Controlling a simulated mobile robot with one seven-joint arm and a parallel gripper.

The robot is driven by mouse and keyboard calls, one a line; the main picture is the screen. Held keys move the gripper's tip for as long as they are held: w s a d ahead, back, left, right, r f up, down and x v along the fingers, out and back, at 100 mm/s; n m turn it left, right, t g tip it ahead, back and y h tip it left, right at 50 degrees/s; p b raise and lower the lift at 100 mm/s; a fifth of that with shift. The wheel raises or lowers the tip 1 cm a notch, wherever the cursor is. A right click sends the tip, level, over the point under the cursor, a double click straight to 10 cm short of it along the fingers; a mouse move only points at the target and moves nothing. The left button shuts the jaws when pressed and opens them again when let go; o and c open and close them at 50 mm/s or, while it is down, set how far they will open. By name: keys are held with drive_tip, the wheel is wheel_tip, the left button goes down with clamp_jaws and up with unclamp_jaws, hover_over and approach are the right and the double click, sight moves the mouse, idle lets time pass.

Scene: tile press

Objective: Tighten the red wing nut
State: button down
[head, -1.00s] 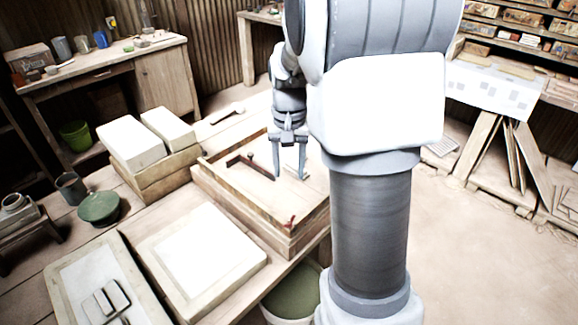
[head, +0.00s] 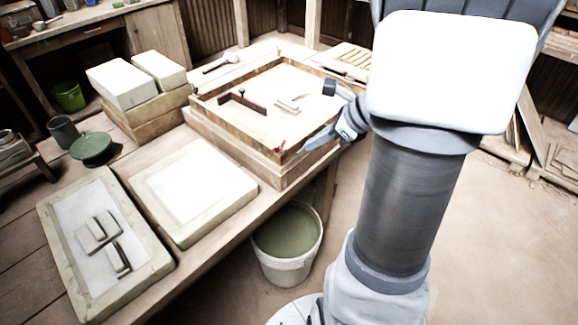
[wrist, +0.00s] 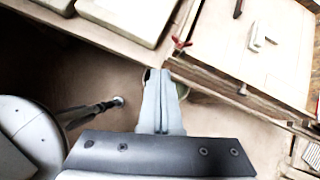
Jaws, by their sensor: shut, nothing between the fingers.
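The red wing nut (head: 280,147) sits at the near corner of the wooden press frame (head: 235,128). In the wrist view the red wing nut (wrist: 181,43) shows at the frame's corner, above and to the right of my fingertips. My gripper (head: 306,147) is beside that corner, just right of the nut in the head view, with its fingers pointing toward it. In the wrist view my gripper (wrist: 157,72) has its fingers together and empty. I see a gap between fingertips and nut there. The nut's exact angle is too small to tell.
A dark red bar (head: 242,101) and a small pale block (head: 289,104) lie inside the frame. A white slab (head: 193,190) in a tray lies left of the press. A bucket (head: 287,245) stands on the floor below the table edge.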

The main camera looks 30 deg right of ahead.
drive_tip(key=s+d+m+t, duration=0.1)
drive_tip(key=d+m, duration=0.1)
drive_tip(key=m, duration=0.1)
drive_tip(key=b, duration=0.4)
approach(276, 149)
drive_tip(key=shift+h, duration=0.3)
drive_tip(key=shift+s+f+x, duration=0.15)
drive_tip(key=shift+x, duration=1.5)
drive_tip(key=shift+s+f+x, duration=0.1)
drive_tip(key=shift+x, duration=1.55)
drive_tip(key=shift+d, duration=0.1)
drive_tip(key=shift+w+a, duration=0.35)
drive_tip(key=shift+r, duration=0.1)
